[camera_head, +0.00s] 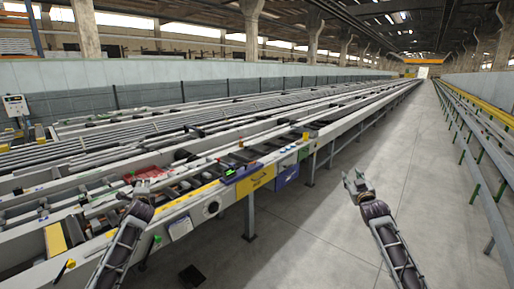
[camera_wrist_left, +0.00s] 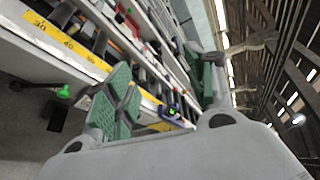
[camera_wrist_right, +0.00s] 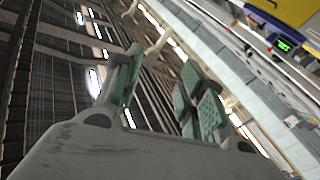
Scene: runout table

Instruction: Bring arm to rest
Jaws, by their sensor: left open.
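My left gripper (camera_head: 143,187) is in front of the near edge of the runout table (camera_head: 172,207) in the head view. In the left wrist view its green-padded fingers (camera_wrist_left: 163,92) stand apart with nothing between them. My right gripper (camera_head: 355,183) is over the bare floor to the right of the table, apart from it. In the right wrist view its green-padded fingers (camera_wrist_right: 163,88) are spread and empty. Both forearms reach up from the bottom of the head view.
The long runout table has a yellow panel (camera_head: 256,178), a blue box (camera_head: 288,176) and a small display (camera_head: 229,172) along its near side. The concrete floor (camera_head: 320,235) between the table and the right-hand rails (camera_head: 484,160) is clear. A dark flat object (camera_head: 192,276) lies on the floor.

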